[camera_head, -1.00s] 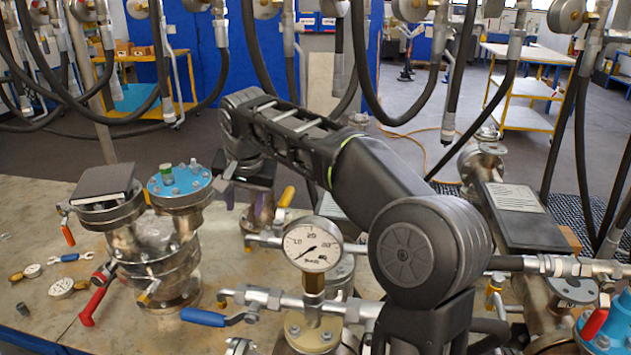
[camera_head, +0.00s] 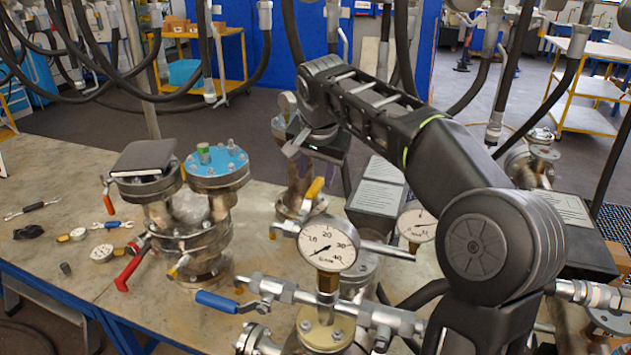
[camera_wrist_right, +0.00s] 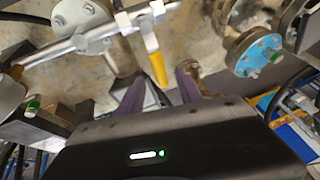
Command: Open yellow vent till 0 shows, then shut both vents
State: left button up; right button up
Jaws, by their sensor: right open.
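A yellow lever handle (camera_head: 314,188) sits on a metal pipe behind the pressure gauge (camera_head: 328,243). The gauge needle points lower left, below the 10 mark; I cannot read it exactly. My right gripper (camera_head: 322,152) is above the yellow handle, pointing down. In the right wrist view my right gripper (camera_wrist_right: 160,82) has its purple fingers apart, with the yellow handle (camera_wrist_right: 158,68) in the gap between them in the picture; I see no contact. A blue lever handle (camera_head: 215,301) lies on the pipe in front, left of the gauge. My left gripper is not in view.
A second gauge (camera_head: 417,225) is partly hidden by my right arm. A vessel with a blue flange (camera_head: 217,165), a black lid plate (camera_head: 143,157) and red handles stands left. Small gauges and wrenches lie on the table (camera_head: 60,180). Hoses hang behind.

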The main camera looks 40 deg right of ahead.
aim_at(315, 186)
jog(key=shift+p+x, duration=0.3)
jog(key=shift+x, duration=1.8)
jog(key=shift+c, duration=0.5)
grip_shut()
